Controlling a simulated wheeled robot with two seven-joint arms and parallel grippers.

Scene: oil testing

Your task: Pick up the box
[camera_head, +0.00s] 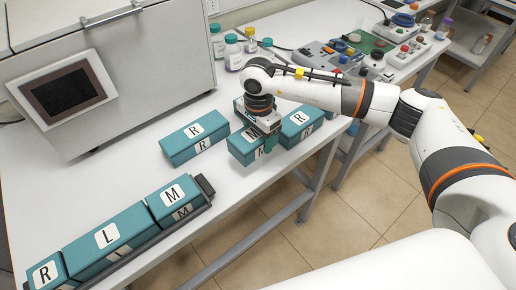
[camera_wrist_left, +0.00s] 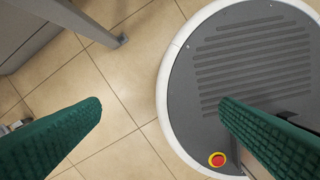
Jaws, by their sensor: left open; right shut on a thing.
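My right gripper (camera_head: 263,122) reaches in from the right and is shut on a teal box marked M (camera_head: 241,149) near the table's front edge. The gripper hides part of its top. Whether the box touches the table is hard to tell. A teal box marked R (camera_head: 194,143) lies to its left, and another R box (camera_head: 302,121) is close on its right. A dark rack (camera_head: 205,187) at the left holds teal boxes marked R (camera_head: 47,272), L (camera_head: 105,240) and M (camera_head: 172,199). My left gripper (camera_wrist_left: 160,108) is open and empty over the floor in the left wrist view.
A grey machine with a dark screen (camera_head: 68,91) stands at the back left. Bottles (camera_head: 233,52) stand behind the boxes. Devices with coloured knobs (camera_head: 350,55) fill the far right of the table (camera_head: 222,204). The table is clear between rack and loose boxes.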

